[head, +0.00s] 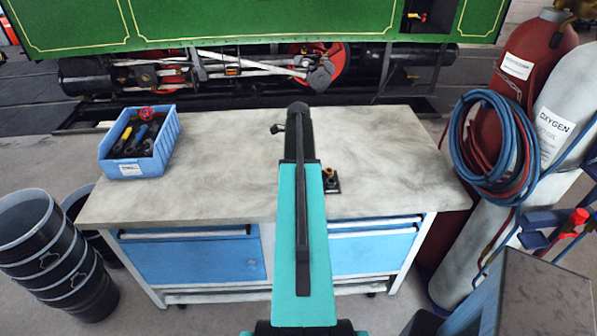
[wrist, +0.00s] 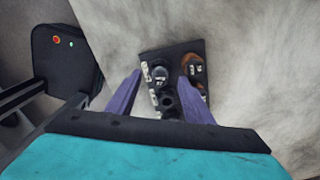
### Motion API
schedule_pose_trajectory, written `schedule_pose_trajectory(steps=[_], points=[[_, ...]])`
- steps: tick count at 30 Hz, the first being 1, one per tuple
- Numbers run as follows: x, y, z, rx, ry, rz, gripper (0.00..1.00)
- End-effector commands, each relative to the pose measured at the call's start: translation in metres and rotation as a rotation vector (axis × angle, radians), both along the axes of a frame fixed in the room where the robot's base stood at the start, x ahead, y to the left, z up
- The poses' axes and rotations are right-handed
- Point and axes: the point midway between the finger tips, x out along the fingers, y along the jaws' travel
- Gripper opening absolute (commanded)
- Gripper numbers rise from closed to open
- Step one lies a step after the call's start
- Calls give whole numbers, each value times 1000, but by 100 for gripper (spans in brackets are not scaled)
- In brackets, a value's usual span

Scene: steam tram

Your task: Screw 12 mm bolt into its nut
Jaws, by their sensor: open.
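A small black board (head: 333,187) lies on the worktop just right of my teal arm in the head view, with a brass-coloured part (head: 328,174) on it. In the wrist view the board (wrist: 183,52) carries a dark round bolt or nut (wrist: 160,74), a brown-orange one (wrist: 191,64) and small white labels, too small to read. I cannot tell which is the 12 mm bolt. My gripper (wrist: 158,97) is open and empty, its two purple fingers on either side of the board's left part. My arm hides the gripper in the head view.
The worktop (head: 390,150) is clear on the right. A blue bin (head: 165,150) of tools stands at its left. Gas cylinders with coiled hoses (head: 495,148) stand at the right, and stacked black buckets (head: 45,250) at the left. The green tram (head: 200,20) is behind.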

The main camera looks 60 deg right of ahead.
Motion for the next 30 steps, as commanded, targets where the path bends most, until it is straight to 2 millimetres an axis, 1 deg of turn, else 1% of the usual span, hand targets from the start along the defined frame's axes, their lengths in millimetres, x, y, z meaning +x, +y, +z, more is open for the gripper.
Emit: schedule_pose_trajectory(steps=[8, 30], points=[[0, 0, 3, 0, 0, 1, 47], [0, 0, 37, 0, 0, 1, 47]])
